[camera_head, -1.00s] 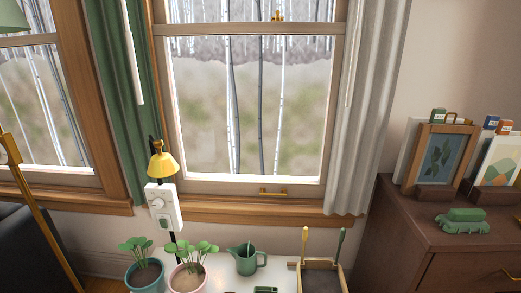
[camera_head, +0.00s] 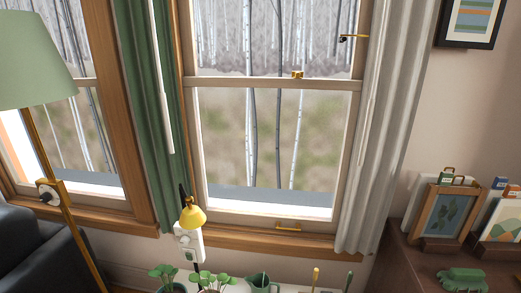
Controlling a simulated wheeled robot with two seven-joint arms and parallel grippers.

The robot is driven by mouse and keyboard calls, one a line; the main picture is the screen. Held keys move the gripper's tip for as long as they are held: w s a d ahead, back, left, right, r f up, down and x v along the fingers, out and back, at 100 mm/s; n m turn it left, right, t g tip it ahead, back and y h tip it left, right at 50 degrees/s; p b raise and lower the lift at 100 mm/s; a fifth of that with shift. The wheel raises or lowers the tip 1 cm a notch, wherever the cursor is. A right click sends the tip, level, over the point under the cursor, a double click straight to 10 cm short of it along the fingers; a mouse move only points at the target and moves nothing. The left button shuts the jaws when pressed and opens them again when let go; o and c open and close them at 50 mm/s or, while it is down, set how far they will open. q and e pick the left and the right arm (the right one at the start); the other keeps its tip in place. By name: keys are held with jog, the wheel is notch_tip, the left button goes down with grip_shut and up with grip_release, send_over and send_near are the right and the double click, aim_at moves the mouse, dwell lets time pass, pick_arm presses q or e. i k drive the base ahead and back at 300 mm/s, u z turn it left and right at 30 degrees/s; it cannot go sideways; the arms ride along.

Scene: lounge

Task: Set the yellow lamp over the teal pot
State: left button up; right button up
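The yellow lamp (camera_head: 192,216) hangs over the left part of the white table, its shade tilted downward, on a dark stem with a white control box (camera_head: 189,243) just below it. The teal pot (camera_head: 172,287) shows only in part at the bottom edge, with a leafy green plant (camera_head: 163,273) in it. The lamp shade is above and to the right of this pot in the picture. Neither of my grippers is in view.
A pink pot with another plant (camera_head: 212,280) and a green watering can (camera_head: 259,283) stand to the right, cut off by the bottom edge. A floor lamp (camera_head: 36,62) and dark sofa (camera_head: 35,252) are at left. A brown dresser (camera_head: 410,262) with picture frames is at right.

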aim_at(191, 217)
jog(key=u, duration=0.05)
jog(key=k, duration=0.5)
jog(key=z, duration=1.45)
jog(key=i, duration=0.75)
jog(key=u, duration=1.25)
